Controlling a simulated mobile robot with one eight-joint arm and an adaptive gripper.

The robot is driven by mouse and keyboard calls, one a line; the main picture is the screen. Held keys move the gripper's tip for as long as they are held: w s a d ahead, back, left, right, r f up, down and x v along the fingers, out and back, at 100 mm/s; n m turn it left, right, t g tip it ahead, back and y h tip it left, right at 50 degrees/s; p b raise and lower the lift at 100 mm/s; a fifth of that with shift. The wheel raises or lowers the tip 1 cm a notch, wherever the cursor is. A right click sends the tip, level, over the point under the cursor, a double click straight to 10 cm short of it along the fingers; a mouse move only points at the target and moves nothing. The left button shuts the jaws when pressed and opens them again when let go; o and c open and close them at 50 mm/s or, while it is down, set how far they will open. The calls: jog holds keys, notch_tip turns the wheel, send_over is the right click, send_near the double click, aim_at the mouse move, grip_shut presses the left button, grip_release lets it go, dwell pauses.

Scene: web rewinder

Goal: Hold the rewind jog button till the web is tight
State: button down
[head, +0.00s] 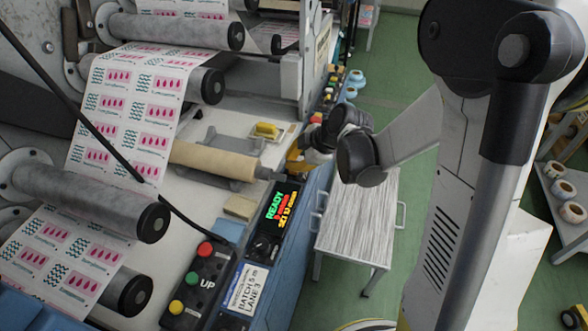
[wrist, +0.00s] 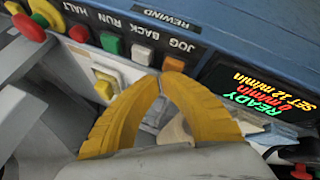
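The rewind panel (wrist: 150,40) shows in the wrist view with a row of labelled buttons. The orange button (wrist: 173,64) is by the JOG label, beside a white button (wrist: 142,54) by BACK. My gripper (wrist: 166,78) has yellow fingers with their tips together and nothing visible between them. The tips appear right at the orange button's near edge; I cannot tell whether they touch it. In the head view my gripper (head: 298,160) is at the machine's right edge, its tips hard to see. The printed web (head: 125,120) runs over grey rollers; its tightness is unclear.
A display (wrist: 265,100) reads READY, 0 m/min, SET 12 m/min. Green RUN (wrist: 110,43) and red HALT (wrist: 79,33) buttons share the row. A tan core (head: 215,160) lies left of my gripper.

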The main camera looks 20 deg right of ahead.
jog(key=shift+f+b, duration=0.35)
jog(key=shift+f, duration=0.05)
jog(key=shift+r, duration=0.15)
dwell(2.7)
jog(key=shift+r+p, duration=0.75)
jog(key=shift+r, duration=0.05)
jog(key=shift+r+p, duration=1.85)
jog(key=shift+r, duration=0.65)
